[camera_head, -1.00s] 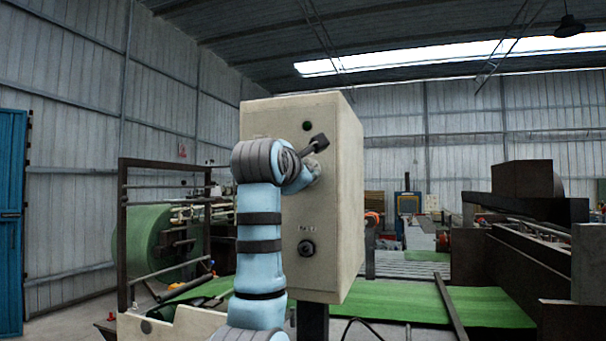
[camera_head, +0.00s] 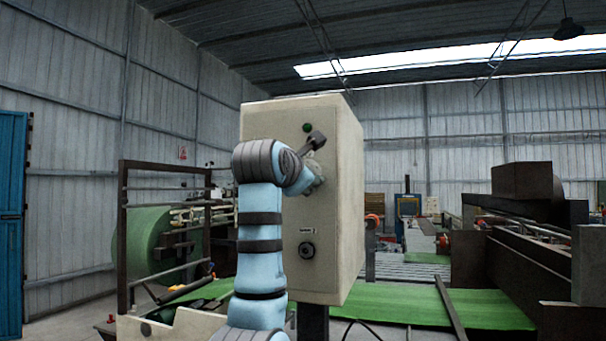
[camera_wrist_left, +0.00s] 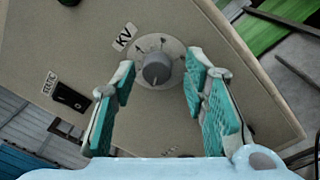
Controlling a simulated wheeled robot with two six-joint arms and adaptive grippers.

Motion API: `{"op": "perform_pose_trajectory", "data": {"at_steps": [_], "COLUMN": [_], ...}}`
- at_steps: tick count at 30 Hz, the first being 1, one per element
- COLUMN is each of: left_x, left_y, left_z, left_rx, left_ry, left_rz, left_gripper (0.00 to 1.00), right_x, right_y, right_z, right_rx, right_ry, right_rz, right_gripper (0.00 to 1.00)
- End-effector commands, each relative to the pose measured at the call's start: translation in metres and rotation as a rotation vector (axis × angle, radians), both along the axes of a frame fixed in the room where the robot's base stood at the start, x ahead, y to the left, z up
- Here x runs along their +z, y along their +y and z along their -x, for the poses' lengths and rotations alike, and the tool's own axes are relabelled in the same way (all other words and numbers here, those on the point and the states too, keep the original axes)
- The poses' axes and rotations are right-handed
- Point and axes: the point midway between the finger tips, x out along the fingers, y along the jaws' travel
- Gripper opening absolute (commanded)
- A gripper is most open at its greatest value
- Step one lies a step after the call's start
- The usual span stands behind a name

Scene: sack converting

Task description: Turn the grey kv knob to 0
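The grey KV knob (camera_wrist_left: 156,70) sits on a round pale dial on the face of the beige control box, beside a "KV" label (camera_wrist_left: 124,37). My left gripper (camera_wrist_left: 160,78) is open in the left wrist view, with one teal-padded finger on each side of the knob. A gap shows between the pads and the knob, so it is not gripped. The dial's small marks are too blurred to read. In the head view the control box (camera_head: 345,200) stands ahead, and my left arm hides the KV knob. My right gripper is in neither view.
A green lamp (camera_head: 307,127) and a lower dark knob (camera_head: 306,250) are on the box face. A dark switch (camera_wrist_left: 70,97) with a "STATIC" label (camera_wrist_left: 49,83) shows in the wrist view. Green sacking (camera_head: 480,308) lies behind the box at right.

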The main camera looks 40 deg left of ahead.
Motion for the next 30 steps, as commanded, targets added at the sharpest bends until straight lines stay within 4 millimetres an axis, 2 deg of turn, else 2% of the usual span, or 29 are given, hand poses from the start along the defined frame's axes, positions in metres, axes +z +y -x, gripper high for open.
{"op": "perform_pose_trajectory", "data": {"at_steps": [7,10,14,18,22,25,30], "left_x": [0.002,0.003,0.003,0.003,0.003,0.002,0.001], "left_y": [0.0,-0.003,-0.013,-0.029,-0.041,-0.046,-0.047], "left_z": [0.001,0.007,0.032,0.069,0.097,0.108,0.111], "left_rx": [0.0,0.001,0.0,0.002,0.0,0.0,0.001], "left_ry": [-0.005,-0.008,-0.01,-0.01,-0.008,-0.005,-0.002], "left_rz": [-0.002,-0.003,-0.003,-0.004,-0.002,-0.002,-0.001], "left_gripper": [0.42,0.42,0.42,0.42,0.42,0.42,0.42], "right_x": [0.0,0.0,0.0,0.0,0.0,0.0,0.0], "right_y": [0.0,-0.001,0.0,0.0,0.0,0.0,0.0], "right_z": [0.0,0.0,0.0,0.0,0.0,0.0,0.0], "right_rx": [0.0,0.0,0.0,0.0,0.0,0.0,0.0], "right_ry": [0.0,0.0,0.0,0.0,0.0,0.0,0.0], "right_rz": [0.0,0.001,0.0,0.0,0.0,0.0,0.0], "right_gripper": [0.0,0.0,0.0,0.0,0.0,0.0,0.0]}}
